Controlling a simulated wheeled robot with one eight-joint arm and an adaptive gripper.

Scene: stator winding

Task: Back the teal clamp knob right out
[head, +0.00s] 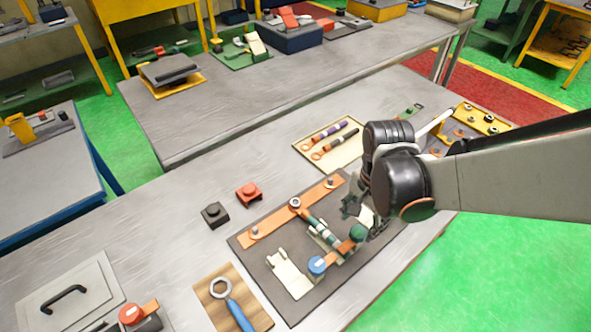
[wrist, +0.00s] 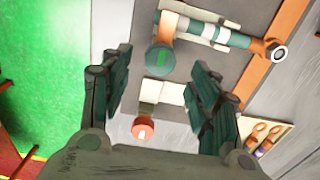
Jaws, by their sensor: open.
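The teal clamp knob (head: 357,232) is a dark green round knob at the end of an orange bar on the dark fixture board (head: 262,262). In the wrist view the knob (wrist: 160,60) lies between and just beyond my fingertips, with a green mark on its top. My gripper (head: 366,212) is open and empty. In the wrist view its two dark green fingers (wrist: 160,72) stand well apart to the left and right of the knob. I see no contact with the knob. My arm hides part of the board's right side in the head view.
A tray with rods (head: 330,143) lies behind the board. A wrench (head: 233,305) lies in front.

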